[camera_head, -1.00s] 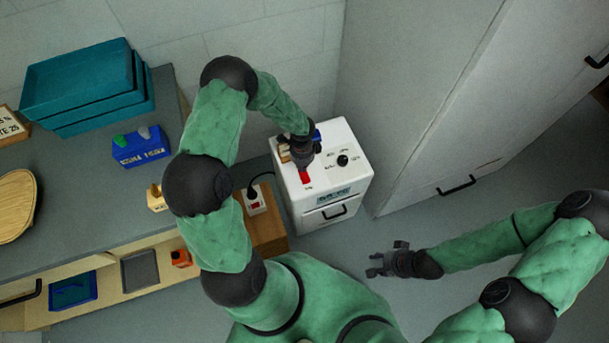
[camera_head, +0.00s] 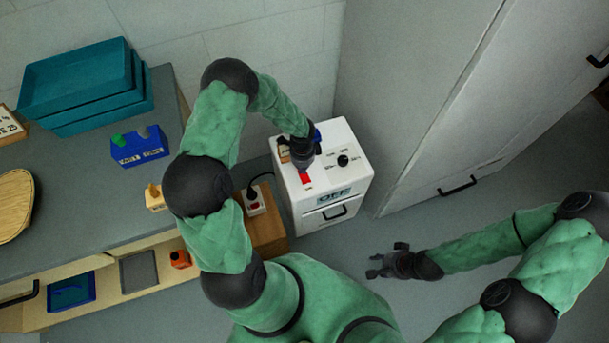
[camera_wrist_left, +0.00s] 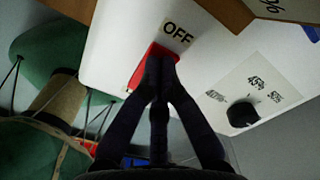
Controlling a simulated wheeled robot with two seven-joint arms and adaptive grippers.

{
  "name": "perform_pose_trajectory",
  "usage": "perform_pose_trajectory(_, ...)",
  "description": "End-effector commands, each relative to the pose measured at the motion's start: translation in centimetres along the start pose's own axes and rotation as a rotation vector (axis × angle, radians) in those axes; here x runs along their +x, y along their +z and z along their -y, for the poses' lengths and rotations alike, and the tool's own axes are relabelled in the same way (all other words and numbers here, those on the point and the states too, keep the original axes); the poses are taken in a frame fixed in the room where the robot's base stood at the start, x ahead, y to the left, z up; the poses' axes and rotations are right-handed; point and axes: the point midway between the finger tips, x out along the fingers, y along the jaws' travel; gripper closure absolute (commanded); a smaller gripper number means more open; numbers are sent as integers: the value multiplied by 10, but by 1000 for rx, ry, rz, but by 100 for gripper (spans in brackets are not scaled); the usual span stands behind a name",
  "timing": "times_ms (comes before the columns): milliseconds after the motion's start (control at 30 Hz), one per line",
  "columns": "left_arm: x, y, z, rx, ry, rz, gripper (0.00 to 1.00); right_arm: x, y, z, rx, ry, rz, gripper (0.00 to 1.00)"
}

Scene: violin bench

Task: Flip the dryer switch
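The dryer is a white box (camera_head: 352,184) with a red switch (camera_head: 306,179), a black knob (camera_head: 343,161) and a front display (camera_head: 334,196) that seems to read "OFF". My left gripper (camera_head: 303,166) is over its top, at the switch. In the left wrist view the fingers (camera_wrist_left: 160,62) are shut together with nothing between them. Their tips overlap the red switch (camera_wrist_left: 142,72) beside an "OFF" label (camera_wrist_left: 177,33); contact is hard to judge. My right gripper (camera_head: 373,266) is open and empty, low in front of the dryer.
A grey workbench (camera_head: 95,215) with teal trays (camera_head: 90,85) and a blue holder (camera_head: 140,148) is at left. A power strip (camera_head: 256,201) with a plug sits left of the dryer. A tall grey cabinet (camera_head: 425,100) stands close on its right.

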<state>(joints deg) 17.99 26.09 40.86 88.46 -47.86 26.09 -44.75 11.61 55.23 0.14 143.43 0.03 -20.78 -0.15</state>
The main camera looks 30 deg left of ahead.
Motion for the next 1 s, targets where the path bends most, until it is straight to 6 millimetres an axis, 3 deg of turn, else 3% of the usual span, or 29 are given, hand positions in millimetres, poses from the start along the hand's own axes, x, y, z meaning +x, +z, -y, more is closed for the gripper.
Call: perform_pose_trajectory(1000,-68,0,0,0,-1,0,100,-52,2,19,0,0,0,60)
